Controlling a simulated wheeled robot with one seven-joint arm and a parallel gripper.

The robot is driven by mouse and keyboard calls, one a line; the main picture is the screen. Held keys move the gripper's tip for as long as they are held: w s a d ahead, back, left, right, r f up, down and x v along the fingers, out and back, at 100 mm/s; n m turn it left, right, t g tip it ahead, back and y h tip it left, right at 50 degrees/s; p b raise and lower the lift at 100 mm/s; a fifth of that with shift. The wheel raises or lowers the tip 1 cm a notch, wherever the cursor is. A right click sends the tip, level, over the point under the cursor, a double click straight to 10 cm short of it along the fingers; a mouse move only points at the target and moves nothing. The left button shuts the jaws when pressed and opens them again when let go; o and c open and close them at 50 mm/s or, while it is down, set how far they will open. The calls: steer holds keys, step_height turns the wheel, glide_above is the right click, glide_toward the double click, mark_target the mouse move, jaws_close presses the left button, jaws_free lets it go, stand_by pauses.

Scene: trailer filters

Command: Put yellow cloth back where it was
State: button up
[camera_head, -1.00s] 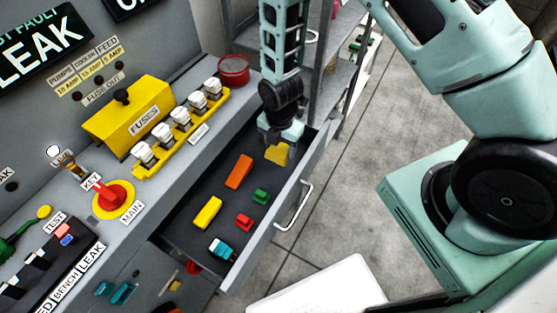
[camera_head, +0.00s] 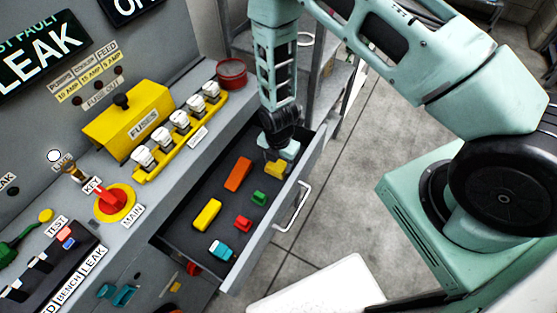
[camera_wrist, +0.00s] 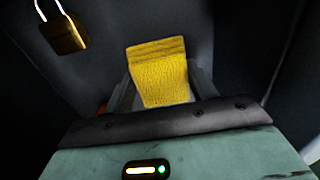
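The yellow cloth (camera_head: 273,169) is at the far end of the open drawer (camera_head: 188,232), just under my gripper (camera_head: 277,163). In the wrist view the folded yellow cloth (camera_wrist: 160,72) sits between the two fingers of my gripper (camera_wrist: 161,92), with a finger close against each side. My gripper points down into the drawer and is shut on the cloth. Whether the cloth touches the drawer floor cannot be told.
The drawer also holds an orange block (camera_head: 238,174), a yellow block (camera_head: 207,214), and small green, red and teal pieces. A brass padlock (camera_wrist: 64,35) shows in the wrist view. The yellow fuse box (camera_head: 130,122) and a red round container (camera_head: 231,73) are on the bench.

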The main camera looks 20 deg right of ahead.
steer(key=o, duration=0.4)
step_height(320, 180, up, 12)
steer(key=b, duration=0.2)
step_height(320, 180, up, 7)
steer(key=m, duration=0.4)
glide_above(278, 162)
steer(key=s+a, duration=0.3)
steer(key=a, duration=0.1)
steer(key=s+r+m, duration=0.4)
steer(key=s+r, duration=0.1)
steer(key=s+a+r+m, duration=0.1)
steer(key=s+r+m, duration=0.4)
steer(key=s+r, duration=0.1)
steer(key=s+a+r+m, duration=0.1)
steer(key=s+r+m, duration=0.3)
steer(key=s+r, duration=0.1)
steer(key=shift+s+r+m+y, duration=0.25)
steer(key=shift+s+m+y, duration=0.05)
steer(key=shift+s, duration=0.2)
